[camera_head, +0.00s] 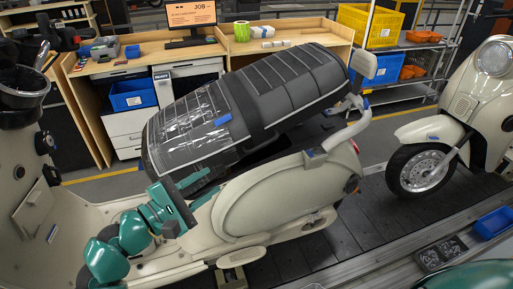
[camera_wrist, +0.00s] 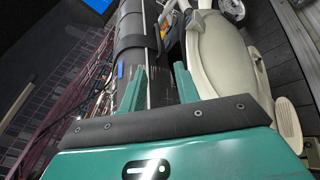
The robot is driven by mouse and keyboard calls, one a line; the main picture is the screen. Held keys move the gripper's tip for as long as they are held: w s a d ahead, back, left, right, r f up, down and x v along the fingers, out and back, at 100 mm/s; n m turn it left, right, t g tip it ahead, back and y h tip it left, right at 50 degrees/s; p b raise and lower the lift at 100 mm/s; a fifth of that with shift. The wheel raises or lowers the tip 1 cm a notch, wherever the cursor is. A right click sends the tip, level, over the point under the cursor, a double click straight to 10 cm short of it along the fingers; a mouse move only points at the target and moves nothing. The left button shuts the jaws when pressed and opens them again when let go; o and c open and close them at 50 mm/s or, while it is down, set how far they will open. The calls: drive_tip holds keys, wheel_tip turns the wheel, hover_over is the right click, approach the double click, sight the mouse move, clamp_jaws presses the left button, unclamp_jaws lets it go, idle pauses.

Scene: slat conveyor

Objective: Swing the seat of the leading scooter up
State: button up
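The leading scooter (camera_head: 275,203), cream-coloured, fills the middle of the head view with its handlebars at the left. Its long black seat (camera_head: 290,85) is tilted above the body, with a dark gap between seat and body. The seat also shows in the wrist view (camera_wrist: 132,32). My teal gripper (camera_head: 187,190) is at the lower front part of the seat, on the near side. In the wrist view its two fingers (camera_wrist: 160,88) stand apart, with the seat's edge showing between or just beyond them. Whether they touch the seat is unclear.
Another cream scooter (camera_head: 490,90) stands behind at the right, its front wheel near the first one's tail. Both are on the dark slat conveyor (camera_head: 385,225). A wooden workbench (camera_head: 130,62) with a monitor and a shelf with yellow and orange bins (camera_head: 370,25) stand beyond.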

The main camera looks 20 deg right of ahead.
sight(259, 148)
drive_tip(key=p+x, duration=0.5)
drive_tip(key=x, duration=1.1)
drive_tip(key=shift+w+d, duration=0.25)
drive_tip(key=shift+d, duration=0.05)
clamp_jaws()
